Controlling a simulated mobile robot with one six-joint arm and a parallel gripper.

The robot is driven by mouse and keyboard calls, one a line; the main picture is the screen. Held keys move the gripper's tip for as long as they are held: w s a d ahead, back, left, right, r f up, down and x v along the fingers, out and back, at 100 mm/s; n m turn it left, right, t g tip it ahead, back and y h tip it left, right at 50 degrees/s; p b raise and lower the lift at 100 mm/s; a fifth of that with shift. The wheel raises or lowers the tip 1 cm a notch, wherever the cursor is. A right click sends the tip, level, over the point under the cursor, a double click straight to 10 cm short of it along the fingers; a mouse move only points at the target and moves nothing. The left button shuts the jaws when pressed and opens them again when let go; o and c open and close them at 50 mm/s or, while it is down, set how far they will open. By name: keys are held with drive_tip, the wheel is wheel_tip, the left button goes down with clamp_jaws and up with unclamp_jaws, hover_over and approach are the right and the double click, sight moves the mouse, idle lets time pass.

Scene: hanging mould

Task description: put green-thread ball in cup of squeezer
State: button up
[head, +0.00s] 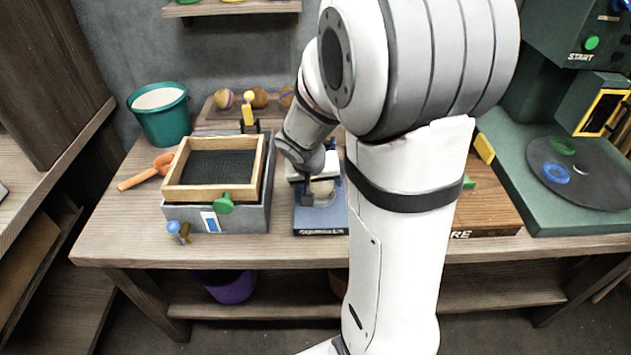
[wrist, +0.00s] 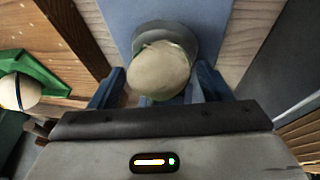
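A pale beige ball (wrist: 160,70) with a thin greenish line along its edge is between the two blue fingers of my gripper (wrist: 160,88) in the wrist view. The fingers flank it closely and appear to touch both sides. Behind the ball is the round grey cup (wrist: 183,36) of the squeezer on its blue base (wrist: 120,12). The ball is over or in the cup; its exact depth is hidden. In the head view my gripper (head: 318,178) points down over the blue squeezer (head: 320,222), partly covered by my arm, with the pale ball (head: 322,188) below it.
A wooden-framed sieve (head: 213,168) on a grey box stands left of the squeezer. A teal bucket (head: 160,118) and orange scoop (head: 146,172) are farther left. Several balls (head: 258,98) sit on a rack behind. A green machine with a dark disc (head: 590,180) is at right.

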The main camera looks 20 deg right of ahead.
drive_tip(key=shift+o, duration=1.1)
drive_tip(key=p+v, duration=0.1)
drive_tip(key=v, duration=0.6)
drive_tip(key=shift+r+p, duration=0.4)
drive_tip(key=shift+s+a, duration=0.1)
drive_tip(key=shift+a, duration=0.05)
drive_tip(key=s+a+r+n+y+p, duration=0.2)
drive_tip(key=s+a+r+p, duration=0.1)
drive_tip(key=s+r+p, duration=0.3)
drive_tip(key=s+a+r+n+y+p, duration=0.1)
drive_tip(key=s+a+r+n+p, duration=0.1)
drive_tip(key=s+a+r+p, duration=0.2)
drive_tip(key=s+r+p, duration=0.2)
drive_tip(key=s+r, duration=0.2)
drive_tip(key=r, duration=0.2)
drive_tip(key=shift+s+a+r+g+y, duration=0.2)
drive_tip(key=shift+s+r+g+y, duration=0.1)
drive_tip(key=shift+g+y, duration=0.1)
drive_tip(key=shift+d, duration=0.1)
